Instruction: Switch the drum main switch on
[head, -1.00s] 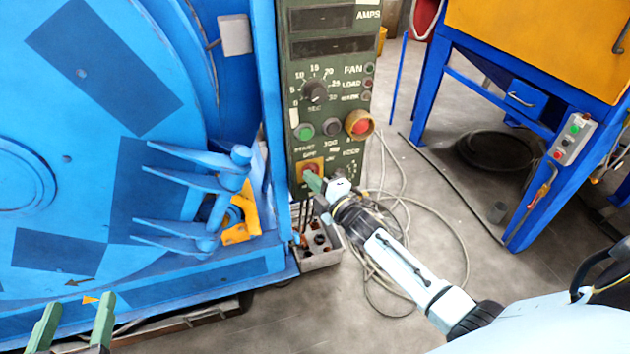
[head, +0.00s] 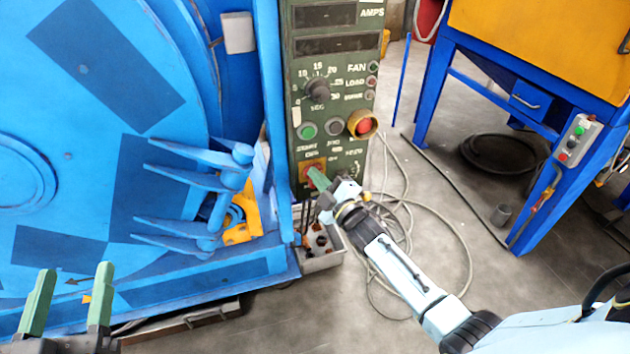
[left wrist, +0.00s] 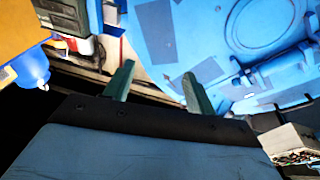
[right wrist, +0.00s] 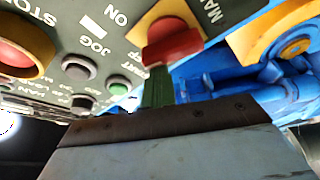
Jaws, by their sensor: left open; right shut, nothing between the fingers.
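The drum main switch is a red rotary knob (right wrist: 172,40) on a yellow plate, next to the printed "ON" in the right wrist view. In the head view its yellow plate (head: 311,165) sits low on the green control panel (head: 333,72). My right gripper (head: 319,180) is shut with its fingertips right at the red knob, partly hiding it. In the right wrist view the shut green fingers (right wrist: 158,72) meet the knob's lower edge; whether they press on it I cannot tell. My left gripper (head: 72,273) is open and empty at the lower left, away from the panel.
The blue drum machine (head: 75,125) fills the left side, with blue prongs (head: 190,178) near the panel. A grey box (head: 320,258) stands under the panel. Loose cables (head: 465,240) lie on the floor. A blue frame (head: 535,215) with a yellow top stands at right.

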